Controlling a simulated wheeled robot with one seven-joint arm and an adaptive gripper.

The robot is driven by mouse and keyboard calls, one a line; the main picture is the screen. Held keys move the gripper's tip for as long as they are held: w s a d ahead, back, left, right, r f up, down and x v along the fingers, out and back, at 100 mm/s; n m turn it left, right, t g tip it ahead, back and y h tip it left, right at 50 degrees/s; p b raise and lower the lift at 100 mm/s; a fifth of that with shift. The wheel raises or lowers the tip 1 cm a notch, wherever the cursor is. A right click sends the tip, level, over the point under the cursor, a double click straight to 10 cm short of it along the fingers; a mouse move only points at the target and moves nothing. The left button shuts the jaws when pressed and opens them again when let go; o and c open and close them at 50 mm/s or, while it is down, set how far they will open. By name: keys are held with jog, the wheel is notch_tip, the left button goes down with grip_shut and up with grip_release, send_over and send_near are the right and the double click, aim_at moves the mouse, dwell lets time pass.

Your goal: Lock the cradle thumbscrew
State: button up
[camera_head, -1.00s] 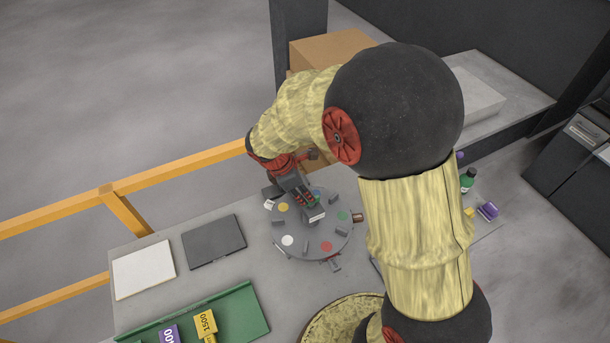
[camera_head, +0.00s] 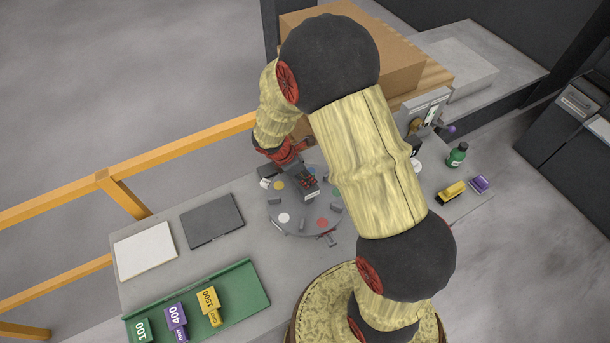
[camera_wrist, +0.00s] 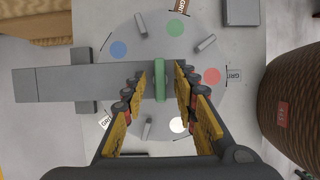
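In the wrist view, a small upright green bar (camera_wrist: 159,80), which may be the thumbscrew's wing, stands across a grey block (camera_wrist: 95,82) over a round grey disc. My gripper (camera_wrist: 163,76) is open, with one yellow-padded finger on each side of the green bar. Gaps seem to show on both sides, the wider one on the right. In the head view, my gripper (camera_head: 308,182) hangs over the disc (camera_head: 300,222). The block and green bar are hidden there by my gripper or too small to tell.
The disc carries coloured dots and small grey posts. Left of it lie a dark plate (camera_head: 212,221) and a white plate (camera_head: 145,251). A green tray (camera_head: 245,292) with numbered blocks is in front. A green bottle (camera_head: 456,155) and a yellow block (camera_head: 451,192) stand right.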

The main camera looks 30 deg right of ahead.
jog(key=c, duration=0.3)
jog(key=c, duration=0.4)
grip_shut()
